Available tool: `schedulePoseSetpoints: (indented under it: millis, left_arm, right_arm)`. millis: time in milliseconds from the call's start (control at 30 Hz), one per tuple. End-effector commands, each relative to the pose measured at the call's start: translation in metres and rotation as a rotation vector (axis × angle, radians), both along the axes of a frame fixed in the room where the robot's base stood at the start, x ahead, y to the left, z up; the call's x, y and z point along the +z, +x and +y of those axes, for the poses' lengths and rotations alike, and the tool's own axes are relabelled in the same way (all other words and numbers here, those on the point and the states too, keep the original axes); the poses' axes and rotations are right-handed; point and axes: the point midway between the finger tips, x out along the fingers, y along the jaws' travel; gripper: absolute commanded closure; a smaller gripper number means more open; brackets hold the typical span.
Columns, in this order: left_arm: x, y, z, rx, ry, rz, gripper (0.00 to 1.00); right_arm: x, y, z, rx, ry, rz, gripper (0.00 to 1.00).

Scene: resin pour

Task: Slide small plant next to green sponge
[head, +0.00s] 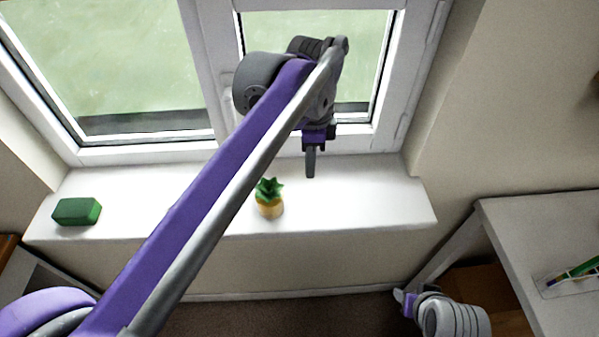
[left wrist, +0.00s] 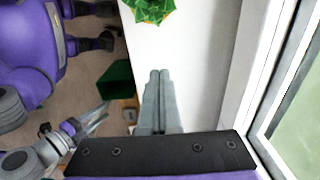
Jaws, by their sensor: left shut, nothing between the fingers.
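The small plant (head: 269,198), with spiky green leaves and a yellow-orange pot, stands on the white windowsill near its front edge. Its leaves also show at the top of the left wrist view (left wrist: 150,10). The green sponge (head: 77,211) lies at the left end of the sill. My left gripper (head: 311,165) is shut and empty, pointing down over the sill to the right of the plant and apart from it. Its closed fingers show in the left wrist view (left wrist: 159,100). My right gripper (head: 405,299) is low at the bottom right, away from the sill; its jaws are unclear.
The windowsill (head: 360,205) is bare between sponge and plant, apart from what my left arm hides, and right of the plant. The window frame (head: 215,60) rises behind. A white table (head: 535,225) stands at the right. A dark green box (left wrist: 117,80) shows below the sill.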

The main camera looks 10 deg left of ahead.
Motion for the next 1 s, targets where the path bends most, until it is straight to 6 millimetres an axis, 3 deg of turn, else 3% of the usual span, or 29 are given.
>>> schedulePoseSetpoints:
  millis: [500, 700, 1000]
  left_arm:
    - [-0.1, -0.001, 0.0, 0.002, 0.0, -0.001, 1.0]
    - [-0.094, -0.008, 0.03, 0.005, 0.001, -0.002, 1.0]
    - [-0.095, -0.011, 0.039, 0.002, -0.001, -0.001, 1.0]
  right_arm:
    - [-0.009, -0.003, 0.0, 0.0, 0.0, 0.005, 0.5]
    - [-0.001, 0.0, 0.0, 0.0, 0.0, 0.001, 0.5]
    - [0.0, 0.0, 0.0, 0.0, 0.0, 0.0, 0.5]
